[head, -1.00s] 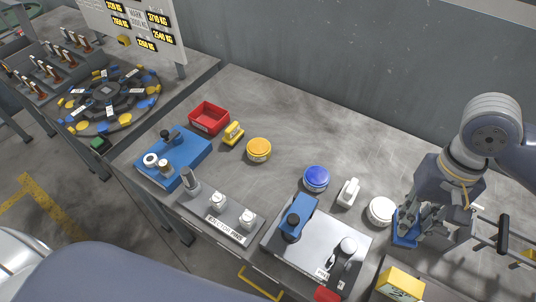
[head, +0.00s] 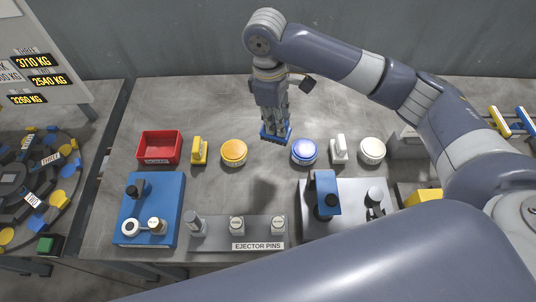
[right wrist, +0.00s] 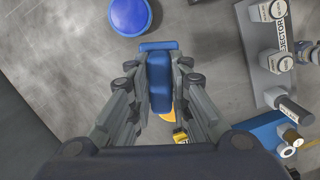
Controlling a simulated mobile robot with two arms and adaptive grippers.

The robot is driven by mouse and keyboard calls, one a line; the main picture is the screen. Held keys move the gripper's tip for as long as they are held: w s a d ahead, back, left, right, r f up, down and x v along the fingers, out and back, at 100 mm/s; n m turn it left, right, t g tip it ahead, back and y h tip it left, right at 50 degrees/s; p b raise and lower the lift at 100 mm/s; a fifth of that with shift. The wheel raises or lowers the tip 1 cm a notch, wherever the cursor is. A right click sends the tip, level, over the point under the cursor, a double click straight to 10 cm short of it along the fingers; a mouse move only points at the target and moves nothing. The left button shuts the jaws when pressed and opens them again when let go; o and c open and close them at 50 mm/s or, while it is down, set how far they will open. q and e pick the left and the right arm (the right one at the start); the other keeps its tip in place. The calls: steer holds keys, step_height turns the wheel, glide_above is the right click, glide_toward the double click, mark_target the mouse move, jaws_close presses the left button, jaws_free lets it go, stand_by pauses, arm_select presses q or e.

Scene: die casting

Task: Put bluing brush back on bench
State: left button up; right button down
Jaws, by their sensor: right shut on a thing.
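My right gripper (head: 276,128) is shut on the blue bluing brush (head: 277,138) and holds it above the bench (head: 205,98). In the head view it hangs behind the gap between the orange tin (head: 233,152) and the blue tin (head: 304,152). In the right wrist view the blue brush (right wrist: 158,80) lies between the fingers, partly covered by them. The blue tin (right wrist: 130,14) shows at the top there. My left gripper is not in view.
A yellow brush (head: 199,150) and a red bin (head: 159,147) stand left of the orange tin. A white brush (head: 339,149) and a white tin (head: 372,150) stand right of the blue tin. Fixtures and the ejector pin rack (head: 215,243) line the front. Bare bench lies between the orange and blue tins.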

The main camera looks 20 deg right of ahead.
steer(key=w+f+n, duration=0.2)
steer(key=n, duration=0.1)
steer(key=shift+w+a+f, duration=0.1)
steer(key=shift+w+a, duration=0.05)
steer(key=shift+a, duration=0.15)
steer(key=shift+w+a+f+n, duration=0.15)
steer(key=shift+n, duration=0.25)
step_height(320, 180, down, 9)
steer(key=shift+f+p, duration=0.1)
steer(key=shift+p, duration=0.65)
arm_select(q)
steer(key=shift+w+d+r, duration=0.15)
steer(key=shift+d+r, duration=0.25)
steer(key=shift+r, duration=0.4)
arm_select(e)
steer(key=shift+f, duration=0.4)
steer(key=shift+f, duration=0.1)
steer(key=c, duration=1.8)
jaws_free()
steer(key=shift+c, duration=0.2)
steer(key=o, duration=0.4)
steer(key=shift+c, duration=0.2)
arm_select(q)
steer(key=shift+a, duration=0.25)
